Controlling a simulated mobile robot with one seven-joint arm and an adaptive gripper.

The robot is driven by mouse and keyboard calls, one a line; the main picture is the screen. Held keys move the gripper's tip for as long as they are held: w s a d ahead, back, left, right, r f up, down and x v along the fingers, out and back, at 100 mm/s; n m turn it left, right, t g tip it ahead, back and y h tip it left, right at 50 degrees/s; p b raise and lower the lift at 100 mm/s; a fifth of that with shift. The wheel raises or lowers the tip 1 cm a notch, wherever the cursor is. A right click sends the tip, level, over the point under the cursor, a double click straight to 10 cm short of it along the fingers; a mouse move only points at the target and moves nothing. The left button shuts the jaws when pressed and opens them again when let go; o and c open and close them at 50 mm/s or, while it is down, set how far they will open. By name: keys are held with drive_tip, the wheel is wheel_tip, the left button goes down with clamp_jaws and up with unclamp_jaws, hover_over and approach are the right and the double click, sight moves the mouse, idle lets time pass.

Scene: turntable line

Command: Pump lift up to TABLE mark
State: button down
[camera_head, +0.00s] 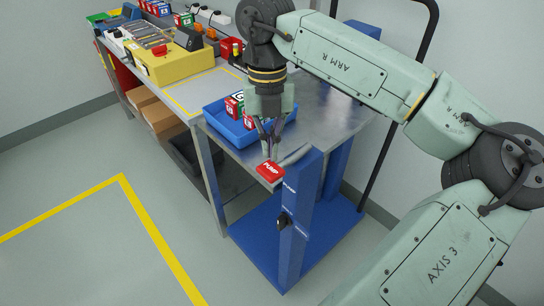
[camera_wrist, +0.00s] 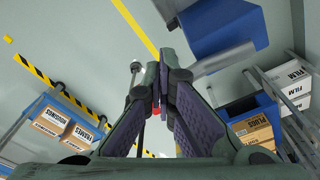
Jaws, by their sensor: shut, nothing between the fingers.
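The lift has a blue post (camera_head: 303,215) with white lettering on its face and a blue base (camera_head: 255,238) on the floor. A red pad marked PUMP (camera_head: 270,171) sits at the post's top, beside a grey lever-like bar (camera_head: 294,155). A dark pointer (camera_head: 284,221) is on the post's face; the mark beside it is too small to read. My gripper (camera_head: 271,153) points down just above the PUMP pad, shut and empty; I cannot tell whether it touches. In the wrist view, my fingertips (camera_wrist: 160,98) are together, with a little red (camera_wrist: 156,113) behind them.
A blue tray (camera_head: 219,127) with several small boxes stands on the steel top (camera_head: 325,112) behind my gripper. A yellow case (camera_head: 185,68) is on the bench at left. A black handle frame (camera_head: 405,85) rises at right. The floor at left is clear.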

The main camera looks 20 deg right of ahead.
wheel_tip(320, 180, up, 12)
drive_tip(key=w, duration=0.1)
drive_tip(key=shift+d, duration=0.15)
idle(0.4)
drive_tip(key=shift+w, duration=0.1)
idle(0.6)
